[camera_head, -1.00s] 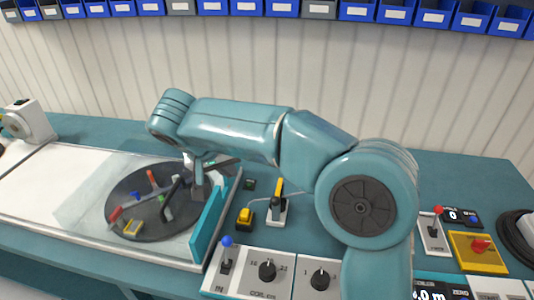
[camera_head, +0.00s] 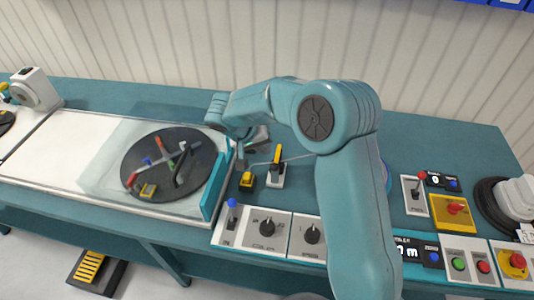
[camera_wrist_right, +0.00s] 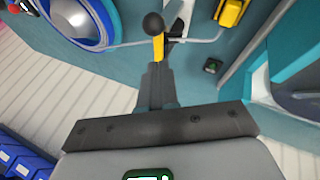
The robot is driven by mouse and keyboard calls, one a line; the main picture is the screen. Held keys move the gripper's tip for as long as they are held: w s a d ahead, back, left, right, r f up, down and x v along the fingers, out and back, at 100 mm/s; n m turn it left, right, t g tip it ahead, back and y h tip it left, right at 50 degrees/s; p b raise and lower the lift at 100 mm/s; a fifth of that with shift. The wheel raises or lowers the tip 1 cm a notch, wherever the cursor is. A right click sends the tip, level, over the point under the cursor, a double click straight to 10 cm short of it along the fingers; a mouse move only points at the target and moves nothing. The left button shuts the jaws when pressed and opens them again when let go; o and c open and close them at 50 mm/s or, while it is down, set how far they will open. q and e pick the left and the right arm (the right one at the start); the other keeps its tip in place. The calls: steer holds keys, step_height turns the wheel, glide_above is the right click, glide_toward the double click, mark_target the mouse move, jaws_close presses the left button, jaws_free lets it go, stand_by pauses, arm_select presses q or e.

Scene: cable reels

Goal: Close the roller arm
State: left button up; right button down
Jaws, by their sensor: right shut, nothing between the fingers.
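The roller arm, a yellow-and-black lever (camera_head: 277,157), stands raised and slightly tilted on a small white base (camera_head: 275,180) in the head view. In the right wrist view its black ball knob (camera_wrist_right: 153,24) and a yellow part (camera_wrist_right: 158,46) show just beyond my fingertips. My right gripper (camera_wrist_right: 157,72) is shut and empty, pointing at the lever from the wall side. Whether it touches the lever I cannot tell. In the head view this gripper (camera_head: 258,138) shows partly beside my forearm, just left of and behind the lever. My left gripper is not in view.
A yellow block (camera_head: 246,180) sits left of the lever, and a thin cable runs past. The dark turntable (camera_head: 160,182) with a teal side plate (camera_head: 215,188) lies further left. A control panel with a blue-knobbed switch (camera_head: 231,217) is in front. A blue-ringed reel (camera_wrist_right: 78,22) is nearby.

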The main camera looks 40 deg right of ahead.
mark_target(271, 167)
steer(key=shift+s+f, duration=1)
steer(key=shift+f, duration=0.25)
steer(key=shift+a, duration=0.1)
steer(key=b, duration=0.1)
steer(key=s+f+b, duration=0.1)
steer(key=b, duration=0.1)
steer(key=shift+s+a+f, duration=0.1)
steer(key=shift+a+f, duration=0.2)
steer(key=shift+a, duration=0.05)
steer(key=shift+f, duration=0.1)
